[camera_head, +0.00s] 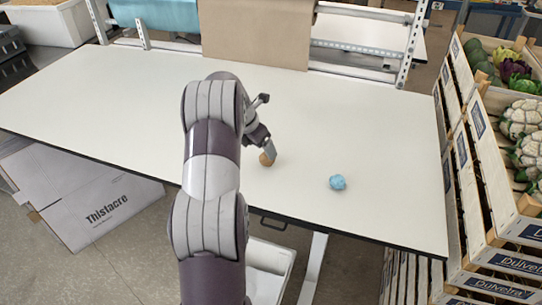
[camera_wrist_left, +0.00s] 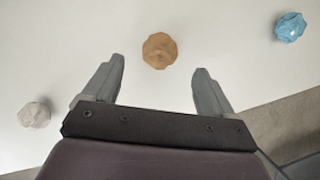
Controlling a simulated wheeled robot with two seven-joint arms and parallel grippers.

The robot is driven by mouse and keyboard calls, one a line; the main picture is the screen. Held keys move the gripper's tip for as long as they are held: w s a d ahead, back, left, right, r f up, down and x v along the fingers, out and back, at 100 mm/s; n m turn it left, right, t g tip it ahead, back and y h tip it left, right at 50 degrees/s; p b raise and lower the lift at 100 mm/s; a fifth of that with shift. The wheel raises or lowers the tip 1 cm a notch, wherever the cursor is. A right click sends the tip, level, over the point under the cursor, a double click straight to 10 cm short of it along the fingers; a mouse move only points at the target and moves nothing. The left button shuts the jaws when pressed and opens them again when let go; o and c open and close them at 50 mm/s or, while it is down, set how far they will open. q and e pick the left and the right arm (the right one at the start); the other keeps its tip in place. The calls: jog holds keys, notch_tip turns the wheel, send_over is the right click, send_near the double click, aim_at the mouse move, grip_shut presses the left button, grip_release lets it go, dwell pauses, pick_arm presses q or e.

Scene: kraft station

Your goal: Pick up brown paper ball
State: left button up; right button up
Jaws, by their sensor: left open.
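A brown paper ball (camera_head: 267,160) lies on the white table, partly hidden by my left gripper in the head view. In the left wrist view the brown ball (camera_wrist_left: 159,50) sits ahead of the fingertips, centred between them and apart from both. My left gripper (camera_wrist_left: 160,66) is open and empty, its two fingers spread wider than the ball. It also shows in the head view (camera_head: 268,147), low over the table by the ball. My right gripper is not in view.
A blue paper ball (camera_head: 337,182) lies to the right on the table (camera_head: 120,90). A white paper ball (camera_wrist_left: 34,114) shows at the left in the wrist view. Stacked vegetable crates (camera_head: 480,190) stand along the right edge. A rack with a brown paper roll (camera_head: 257,32) is behind.

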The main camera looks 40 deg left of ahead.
aim_at(265, 155)
pick_arm(q)
notch_tip(265, 155, down, 2)
jog(key=shift+w+f+p, duration=0.1)
jog(key=shift+f+p, duration=0.1)
jog(key=shift+p, duration=0.45)
jog(key=x, duration=0.4)
jog(key=shift+w+r, duration=0.1)
jog(key=shift+w, duration=0.35)
jog(key=shift+s, duration=0.15)
jog(key=shift+s+r, duration=0.15)
jog(key=c, duration=1)
jog(key=shift+d, duration=0.1)
jog(key=shift+c, duration=0.7)
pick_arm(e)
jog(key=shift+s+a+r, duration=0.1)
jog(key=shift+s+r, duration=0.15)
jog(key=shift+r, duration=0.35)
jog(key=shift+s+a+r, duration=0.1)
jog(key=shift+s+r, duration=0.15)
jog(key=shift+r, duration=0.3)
